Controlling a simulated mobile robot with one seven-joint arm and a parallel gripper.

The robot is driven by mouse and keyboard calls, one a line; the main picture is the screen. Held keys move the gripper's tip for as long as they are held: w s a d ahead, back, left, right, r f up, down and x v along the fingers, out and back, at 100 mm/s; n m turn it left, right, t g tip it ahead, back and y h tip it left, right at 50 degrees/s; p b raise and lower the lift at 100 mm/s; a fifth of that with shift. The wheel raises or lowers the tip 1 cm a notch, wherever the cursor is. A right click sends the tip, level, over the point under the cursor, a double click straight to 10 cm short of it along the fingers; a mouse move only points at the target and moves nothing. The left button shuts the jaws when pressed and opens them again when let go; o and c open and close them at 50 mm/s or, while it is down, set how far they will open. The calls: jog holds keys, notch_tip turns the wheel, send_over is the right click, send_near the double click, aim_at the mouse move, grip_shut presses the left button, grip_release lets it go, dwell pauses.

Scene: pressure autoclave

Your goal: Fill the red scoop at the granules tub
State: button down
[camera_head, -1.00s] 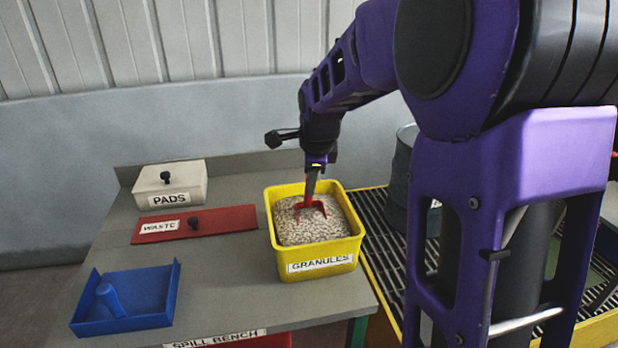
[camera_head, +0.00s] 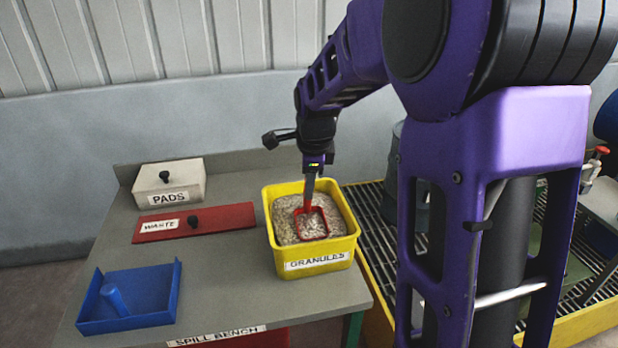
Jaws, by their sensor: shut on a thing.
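The red scoop (camera_head: 300,225) is in the yellow granules tub (camera_head: 318,264), on the right of the bench. The tub holds pale granules (camera_head: 338,219). The scoop's open side faces up and pale granules show inside its red rim. Whether it is full to the brim or clear of the bed, I cannot tell. My gripper (camera_head: 311,182) is above the tub, pointing down, shut on the scoop's handle; the grip itself is small and partly hidden.
A white PADS box (camera_head: 152,181), a red WASTE lid (camera_head: 222,219) and a blue dustpan-like tray (camera_head: 148,292) stand left of the tub. The grey bench (camera_head: 225,275) is clear between them. A yellow-edged grating (camera_head: 372,237) with a dark drum (camera_head: 390,185) lies to the right.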

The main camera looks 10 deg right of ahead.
jog(key=shift+w+r+g+p, duration=0.4)
jog(key=shift+w+g+p, duration=0.35)
jog(key=shift+p, duration=1.3)
jog(key=shift+w+p, duration=0.25)
jog(key=shift+p, duration=0.35)
jog(key=w+r+g, duration=0.2)
jog(key=w+r, duration=0.2)
jog(key=r, duration=0.6)
jog(key=shift+w+p, duration=0.35)
jog(key=shift+w, duration=0.05)
